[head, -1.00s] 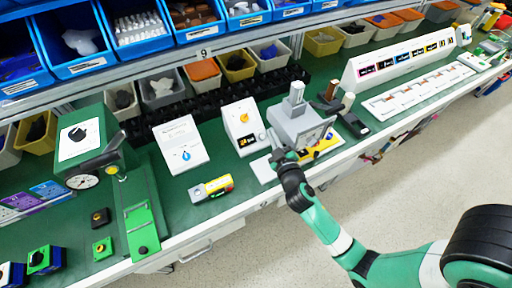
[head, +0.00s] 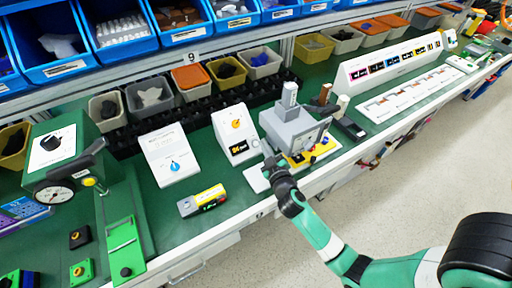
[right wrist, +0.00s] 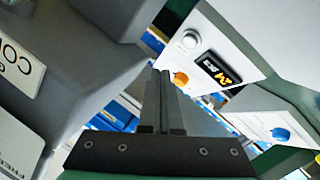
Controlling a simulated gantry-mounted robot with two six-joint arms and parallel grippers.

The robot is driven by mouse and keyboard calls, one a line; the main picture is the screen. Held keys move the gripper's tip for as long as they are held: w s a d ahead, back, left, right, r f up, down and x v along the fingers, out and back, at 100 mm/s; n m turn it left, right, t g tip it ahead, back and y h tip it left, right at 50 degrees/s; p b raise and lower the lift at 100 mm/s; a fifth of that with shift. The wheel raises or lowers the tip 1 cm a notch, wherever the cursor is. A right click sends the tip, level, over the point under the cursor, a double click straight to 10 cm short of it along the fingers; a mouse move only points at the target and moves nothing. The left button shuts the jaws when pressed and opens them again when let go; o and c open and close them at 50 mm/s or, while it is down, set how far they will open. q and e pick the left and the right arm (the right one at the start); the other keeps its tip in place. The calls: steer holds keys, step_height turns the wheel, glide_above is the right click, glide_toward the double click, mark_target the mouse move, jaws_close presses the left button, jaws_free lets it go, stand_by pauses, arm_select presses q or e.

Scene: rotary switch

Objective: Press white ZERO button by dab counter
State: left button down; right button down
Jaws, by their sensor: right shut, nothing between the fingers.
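The white counter (head: 232,136) stands on the green bench in the head view, with a dark display (head: 239,147) and an orange knob (head: 236,124). A round white button (head: 256,143) is on its right side. In the right wrist view the button (right wrist: 190,39) sits beside the display reading "24 pcs" (right wrist: 217,69); no ZERO lettering is legible. My right gripper (head: 270,163) is just in front and to the right of the button. Its fingers (right wrist: 165,72) are shut and empty, apart from the button in the picture. My left gripper is out of view.
A grey machine (head: 290,128) stands close to the right of the counter, beside my gripper. A white box with a blue knob (head: 172,160) stands to the left. A yellow device (head: 203,201) lies in front. Bins (head: 188,82) line the back.

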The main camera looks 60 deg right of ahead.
mark_target(256, 144)
steer(key=w+f+b, duration=0.1)
steer(key=d+f+b, duration=0.1)
steer(key=f, duration=0.1)
steer(key=shift+w+d, duration=0.15)
steer(key=shift+w, duration=0.25)
steer(key=shift+w+d+f+b, duration=0.1)
steer(key=shift+w+b, duration=0.15)
steer(key=shift+b, duration=0.1)
stand_by(1.4)
steer(key=shift+f+b, duration=0.2)
steer(key=shift+b, duration=0.1)
steer(key=shift+f, duration=0.3)
